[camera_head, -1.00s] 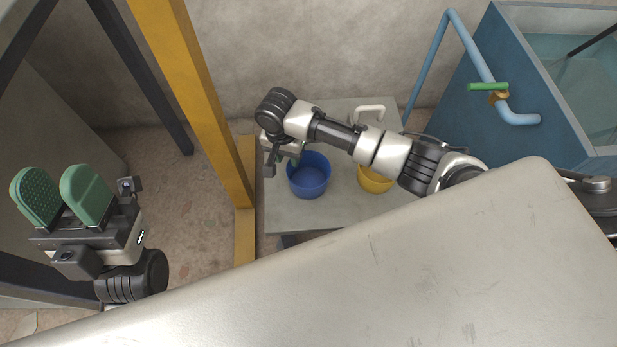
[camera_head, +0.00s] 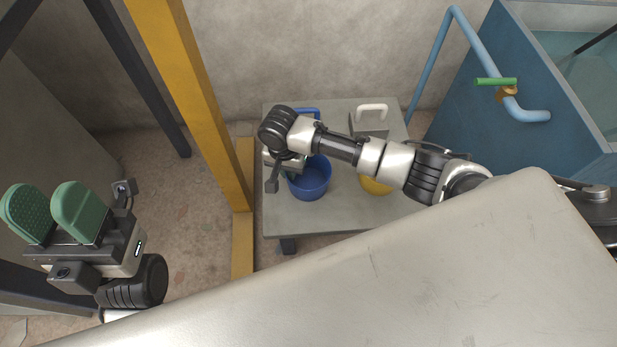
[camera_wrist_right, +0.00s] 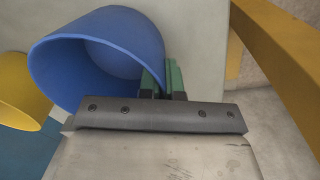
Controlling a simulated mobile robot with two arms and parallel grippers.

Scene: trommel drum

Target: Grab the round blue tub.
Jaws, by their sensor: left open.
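The round blue tub (camera_head: 316,183) stands on a grey table, with its open mouth showing, and it also fills the upper left of the right wrist view (camera_wrist_right: 95,35). My right gripper (camera_wrist_right: 164,80) is at the tub's left rim in the head view. In the right wrist view its green fingers are close together, one on the inside and one on the outside of the tub wall. The arm partly hides the tub's far rim. My left gripper (camera_head: 52,213) is open and empty at the far left, away from the table.
A yellow tub (camera_head: 376,186) stands right of the blue one, partly under my right arm. A pale handled thing (camera_head: 370,118) and a blue handle (camera_head: 309,112) are at the table's back. A yellow post (camera_head: 190,90) rises left of the grey table (camera_head: 300,219). A blue tank (camera_head: 480,130) is on the right.

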